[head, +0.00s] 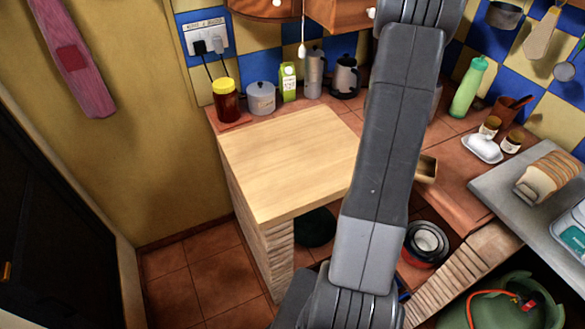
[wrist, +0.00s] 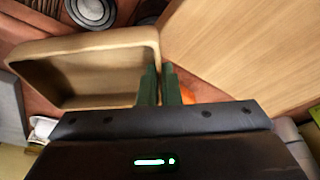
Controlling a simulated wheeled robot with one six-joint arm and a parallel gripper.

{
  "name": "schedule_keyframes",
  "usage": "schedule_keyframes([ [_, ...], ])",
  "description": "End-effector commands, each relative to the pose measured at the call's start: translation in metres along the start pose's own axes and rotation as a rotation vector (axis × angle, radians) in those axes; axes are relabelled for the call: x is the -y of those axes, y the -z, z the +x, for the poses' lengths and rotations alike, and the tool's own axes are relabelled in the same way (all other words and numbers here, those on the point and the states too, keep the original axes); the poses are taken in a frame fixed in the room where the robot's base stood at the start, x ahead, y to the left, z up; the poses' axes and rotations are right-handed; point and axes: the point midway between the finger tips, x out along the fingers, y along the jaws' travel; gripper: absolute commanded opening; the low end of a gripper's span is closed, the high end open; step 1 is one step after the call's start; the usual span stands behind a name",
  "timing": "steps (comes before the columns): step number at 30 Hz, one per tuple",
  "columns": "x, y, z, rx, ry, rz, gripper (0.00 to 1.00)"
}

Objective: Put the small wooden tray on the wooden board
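The small wooden tray (wrist: 105,42) fills the left of the wrist view, its hollow side showing. My gripper (wrist: 161,85) has its two green fingers close together, one on each side of the tray's right wall, gripping it. In the head view a small part of the tray (head: 428,168) shows just right of my arm; the rest is hidden behind the arm. The pale wooden board (head: 285,160) lies on the left counter, bare where visible. The board also shows at the right of the wrist view (wrist: 245,50), apart from the tray. My gripper is hidden in the head view.
Along the back wall stand a yellow-lidded jar (head: 226,102), a grey pot (head: 261,98), a carton (head: 288,82) and metal pots. A green bottle (head: 467,88), white butter dish (head: 482,148) and bread (head: 547,177) are at right. Stacked bowls (head: 427,242) sit below.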

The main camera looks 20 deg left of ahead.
Motion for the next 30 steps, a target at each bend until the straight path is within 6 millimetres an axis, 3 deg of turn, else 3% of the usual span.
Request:
schedule_keyframes([
  [11, 0.067, -0.004, -0.01, -0.005, 0.035, -0.137, 0.0],
  [17, 0.12, -0.015, -0.021, -0.006, 0.064, -0.251, 0.0],
  [23, 0.195, -0.046, -0.042, -0.01, 0.113, -0.424, 0.0],
  [30, 0.269, -0.103, -0.075, -0.008, 0.172, -0.635, 0.0],
])
